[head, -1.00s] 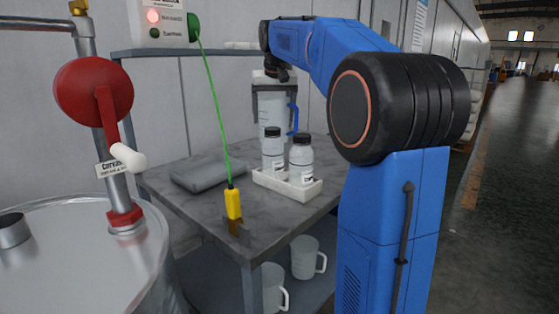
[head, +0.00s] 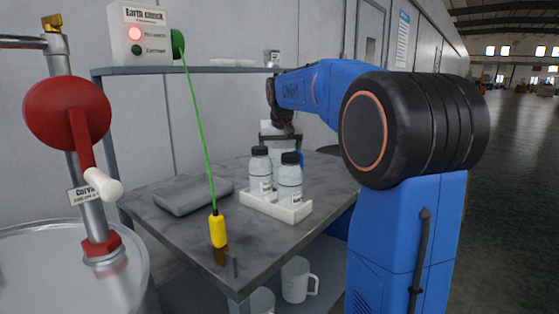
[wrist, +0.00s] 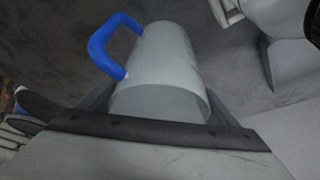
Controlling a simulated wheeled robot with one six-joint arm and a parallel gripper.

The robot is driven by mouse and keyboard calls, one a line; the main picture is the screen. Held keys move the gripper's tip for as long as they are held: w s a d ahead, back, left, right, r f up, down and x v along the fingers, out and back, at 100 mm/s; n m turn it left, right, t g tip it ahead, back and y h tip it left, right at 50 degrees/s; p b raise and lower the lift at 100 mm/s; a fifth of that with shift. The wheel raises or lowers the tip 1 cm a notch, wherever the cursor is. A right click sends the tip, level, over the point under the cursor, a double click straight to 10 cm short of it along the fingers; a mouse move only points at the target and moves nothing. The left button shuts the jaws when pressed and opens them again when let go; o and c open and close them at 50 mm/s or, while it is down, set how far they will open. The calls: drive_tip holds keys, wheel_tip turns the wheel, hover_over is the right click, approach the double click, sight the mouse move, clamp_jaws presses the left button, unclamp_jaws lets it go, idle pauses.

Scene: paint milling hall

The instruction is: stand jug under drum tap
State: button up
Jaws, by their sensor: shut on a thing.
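The jug (wrist: 168,65) is pale grey-white with a blue handle. In the wrist view my gripper (wrist: 150,115) is shut on it, a jaw at each side. In the head view my gripper (head: 281,137) is at the far side of the bench, behind two bottles. They hide most of the jug, and whether its base touches the bench cannot be told. The metal drum (head: 60,270) stands at lower left with a red crank pump (head: 67,113) on its pipe. A brass fitting (head: 53,22) tops that pipe; the outlet end is out of view.
Two dark-capped bottles (head: 289,182) stand in a white tray (head: 262,205) on the bench (head: 185,228). A grey folded cloth (head: 193,195) lies left of them. A green cord runs from the earth check box (head: 142,35) to a yellow clamp (head: 217,231). White mugs (head: 297,280) stand below.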

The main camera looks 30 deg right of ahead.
drive_tip(key=shift+f, duration=0.1)
drive_tip(key=o, duration=1)
drive_tip(key=shift+o, duration=0.2)
